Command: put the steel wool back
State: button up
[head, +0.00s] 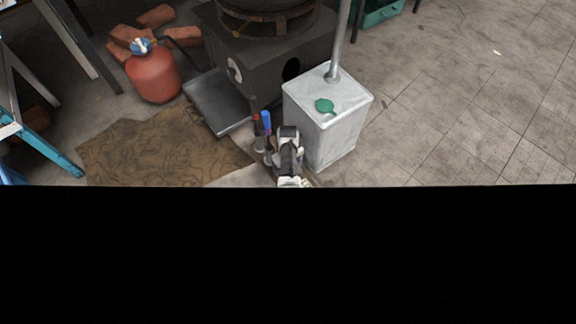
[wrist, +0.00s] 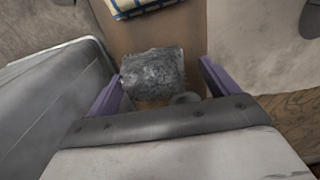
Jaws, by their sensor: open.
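The steel wool (wrist: 152,72) is a grey, rough, blocky pad in the wrist view. It shows between the two purple fingers of my gripper (wrist: 160,76), which are open. A clear gap shows on its right side; its left edge looks close to the left finger, and I cannot tell if they touch. A brown surface (wrist: 185,35) lies beneath and beyond it. In the head view my gripper (head: 287,155) is low, beside the white metal box; the steel wool cannot be made out there.
A white metal box (head: 327,120) stands right of my gripper, with a dark stove (head: 262,55) behind. Red- and blue-handled tools (head: 266,121) stand just left. A checked cloth (wrist: 137,7) lies beyond the steel wool. A red gas bottle (head: 153,77) is at left. Open floor lies right.

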notch_tip(320, 180, up, 12)
jog(key=p, duration=0.4)
jog(key=shift+f, duration=0.1)
